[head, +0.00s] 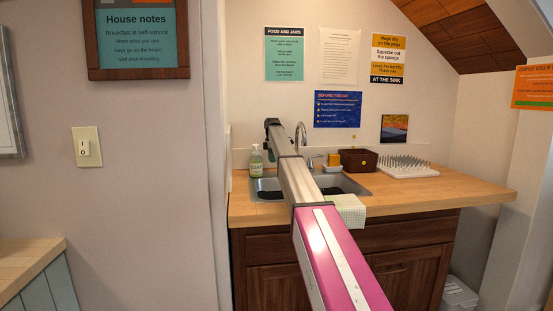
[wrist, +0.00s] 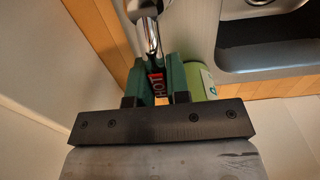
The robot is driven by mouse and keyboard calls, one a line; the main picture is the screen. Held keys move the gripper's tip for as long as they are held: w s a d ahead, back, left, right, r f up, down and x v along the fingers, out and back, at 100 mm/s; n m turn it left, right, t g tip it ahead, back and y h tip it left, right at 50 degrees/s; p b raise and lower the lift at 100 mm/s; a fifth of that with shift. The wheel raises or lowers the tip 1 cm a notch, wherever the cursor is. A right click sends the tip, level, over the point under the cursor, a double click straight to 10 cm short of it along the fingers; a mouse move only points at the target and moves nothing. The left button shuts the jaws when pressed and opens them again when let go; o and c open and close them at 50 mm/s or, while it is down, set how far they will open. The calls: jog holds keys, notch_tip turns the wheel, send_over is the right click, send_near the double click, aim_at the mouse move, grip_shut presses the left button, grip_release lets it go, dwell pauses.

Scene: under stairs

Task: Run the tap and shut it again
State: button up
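The chrome tap (head: 301,132) rises behind the sink, its base hidden by my arm. In the wrist view a chrome part of the tap (wrist: 152,32) runs down towards my gripper (wrist: 159,82). The gripper's two green fingers stand a small gap apart. A red tag reading HOT (wrist: 156,84) fills the gap between them; I cannot tell whether they press on it. In the head view my gripper (head: 271,123) is a dark shape at the arm's far end, left of the spout. No running water is visible.
A soap bottle (head: 256,162) stands left of the tap; its green side (wrist: 210,82) is close to my right finger. The sink (head: 362,190) lies in the wooden counter (head: 440,197). A brown box (head: 358,160), drying rack (head: 405,167) and cloth (head: 347,210) are at right.

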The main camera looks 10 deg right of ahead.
grip_shut()
jog(key=s+n, duration=0.1)
jog(key=n, duration=0.2)
jog(key=s+d+n, duration=0.1)
jog(key=n, duration=0.1)
jog(key=shift+s+n, duration=0.3)
jog(key=shift+s, duration=0.05)
jog(key=shift+s+d+n, duration=0.1)
jog(key=shift+s+n, duration=0.15)
jog(key=shift+n, duration=0.55)
jog(key=n, duration=0.1)
jog(key=s+d+n, duration=0.1)
jog(key=n, duration=0.1)
jog(key=shift+s+d+n, duration=0.1)
jog(key=shift+s+n, duration=0.05)
jog(key=shift+n, duration=0.15)
dwell(2.3)
